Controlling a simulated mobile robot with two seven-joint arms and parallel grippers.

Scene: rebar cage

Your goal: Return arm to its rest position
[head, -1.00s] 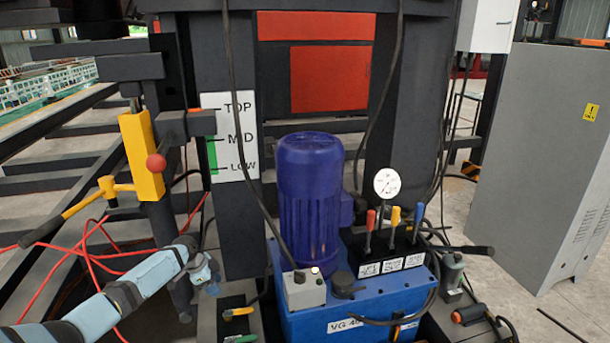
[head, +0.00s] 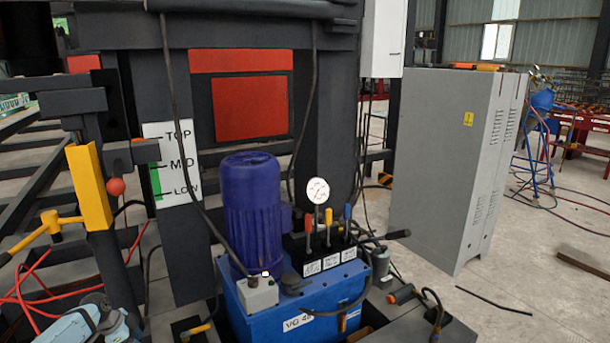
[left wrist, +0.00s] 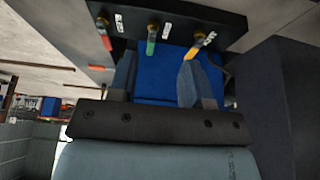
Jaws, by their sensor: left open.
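My left arm comes in at the lower left corner of the head view. Its end (head: 108,324) is low in the picture, left of the blue pump unit, partly cut off by the bottom edge. In the left wrist view my left gripper (left wrist: 160,82) has its two fingers apart with nothing held between them. A blue surface (left wrist: 160,62) shows behind the gap. My right gripper is in neither view.
The blue pump unit (head: 262,325) with its motor (head: 253,210), gauge (head: 317,190) and levers stands centrally. A yellow bracket (head: 90,187) stands left. Red, green and yellow handles (left wrist: 151,40) lie past my fingers.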

